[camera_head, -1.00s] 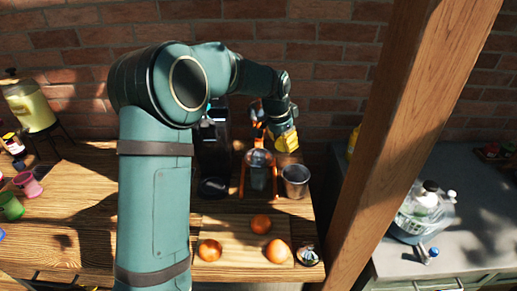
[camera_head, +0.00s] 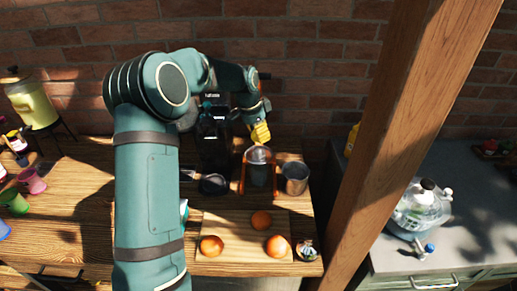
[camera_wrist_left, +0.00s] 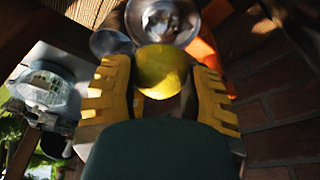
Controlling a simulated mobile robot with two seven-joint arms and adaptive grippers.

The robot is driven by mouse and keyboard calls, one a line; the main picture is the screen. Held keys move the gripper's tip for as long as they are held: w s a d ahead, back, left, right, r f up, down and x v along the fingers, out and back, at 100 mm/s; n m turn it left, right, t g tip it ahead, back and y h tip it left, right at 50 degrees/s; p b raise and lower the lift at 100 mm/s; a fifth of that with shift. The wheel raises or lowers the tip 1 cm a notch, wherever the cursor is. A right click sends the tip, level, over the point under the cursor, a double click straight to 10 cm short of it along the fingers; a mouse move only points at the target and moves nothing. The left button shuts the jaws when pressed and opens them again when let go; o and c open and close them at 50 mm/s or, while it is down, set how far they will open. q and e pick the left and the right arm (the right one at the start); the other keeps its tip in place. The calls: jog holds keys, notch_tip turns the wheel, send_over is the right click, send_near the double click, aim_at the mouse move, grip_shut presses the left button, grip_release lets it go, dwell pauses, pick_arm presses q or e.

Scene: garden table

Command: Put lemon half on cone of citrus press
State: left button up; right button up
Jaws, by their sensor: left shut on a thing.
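My left gripper (camera_head: 260,133) has yellow fingers and hangs just above the citrus press (camera_head: 258,168), which has an orange frame. In the left wrist view the gripper (camera_wrist_left: 160,85) is shut on the yellow lemon half (camera_wrist_left: 162,68), with a finger on each side. The round, shiny top of the press (camera_wrist_left: 165,20) shows just beyond the lemon half. The lemon half cannot be made out apart from the yellow fingers in the head view. The cone is not clearly visible, and I cannot tell whether the lemon touches it. My right gripper is not in view.
A metal cup (camera_head: 294,178) stands right of the press. A dark machine (camera_head: 213,135) stands to its left. Oranges (camera_head: 261,220) lie on a cutting board (camera_head: 240,247) in front. A wooden post (camera_head: 400,145) rises at right. The brick wall (camera_head: 310,70) is close behind.

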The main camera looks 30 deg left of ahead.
aim_at(260, 153)
pick_arm(q)
jog(key=shift+s+a+x, duration=0.15)
jog(key=shift+s+x, duration=0.05)
jog(key=shift+x, duration=0.85)
jog(key=shift+s+a+x, duration=0.1)
jog(key=shift+s+x, duration=0.15)
jog(key=shift+x, duration=0.75)
jog(key=shift+s+a+x, duration=0.15)
jog(key=shift+s+x, duration=0.05)
jog(key=shift+x, duration=0.85)
jog(key=shift+f, duration=0.3)
jog(key=o, duration=1.1)
jog(key=shift+c, duration=0.2)
jog(key=shift+r, duration=0.1)
jog(key=v, duration=1.2)
